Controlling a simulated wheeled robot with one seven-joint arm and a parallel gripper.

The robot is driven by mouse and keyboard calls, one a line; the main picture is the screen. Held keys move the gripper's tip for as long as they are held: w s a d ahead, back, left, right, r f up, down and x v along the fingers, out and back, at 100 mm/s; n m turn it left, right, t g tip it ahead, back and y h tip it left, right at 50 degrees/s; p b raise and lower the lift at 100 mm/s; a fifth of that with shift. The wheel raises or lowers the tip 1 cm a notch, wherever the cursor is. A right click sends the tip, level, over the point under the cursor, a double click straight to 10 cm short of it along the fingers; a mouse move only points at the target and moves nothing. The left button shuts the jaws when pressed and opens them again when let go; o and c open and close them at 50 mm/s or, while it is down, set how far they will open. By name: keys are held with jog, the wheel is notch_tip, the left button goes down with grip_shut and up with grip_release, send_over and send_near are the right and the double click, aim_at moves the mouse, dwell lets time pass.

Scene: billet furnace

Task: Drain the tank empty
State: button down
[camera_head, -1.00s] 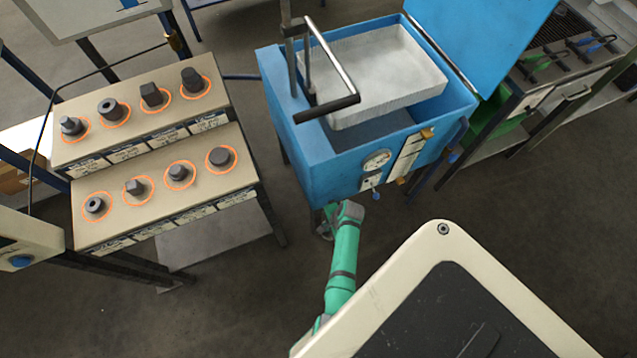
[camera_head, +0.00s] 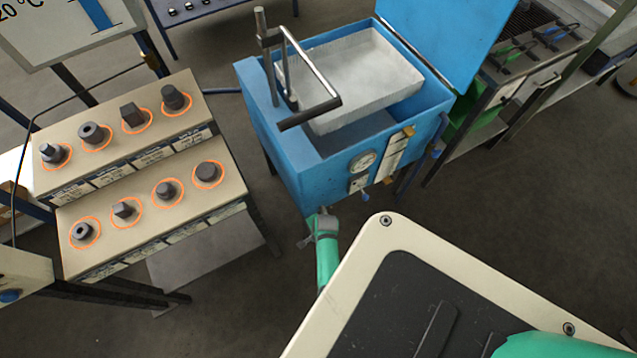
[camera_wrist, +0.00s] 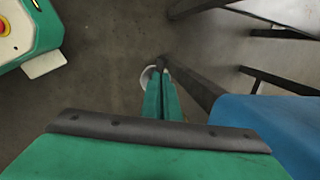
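The blue tank (camera_head: 320,178) stands with its lid (camera_head: 440,35) open. A pale basket (camera_head: 365,80) sits in its top, with a grey surface below it. A gauge (camera_head: 362,160) and a sight strip (camera_head: 392,158) are on the front; a small blue handle (camera_head: 365,196) sticks out beneath. In the wrist view my gripper's fingers (camera_wrist: 161,95) look together, beside a dark leg (camera_wrist: 195,85). I see nothing clearly held; the fingertip area is small and dark.
A stepped bench (camera_head: 150,205) with several dark metal pieces in orange rings stands left of the tank. A rack with tongs (camera_head: 530,50) stands at the right. A pale round thing (camera_wrist: 147,76) lies behind my fingers in the wrist view. Floor is open at the right.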

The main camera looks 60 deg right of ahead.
jog(key=shift+a+f, duration=0.1)
jog(key=shift+a, duration=0.1)
jog(key=v, duration=1.4)
jog(key=shift+w+a, duration=0.25)
jog(key=shift+a, duration=0.1)
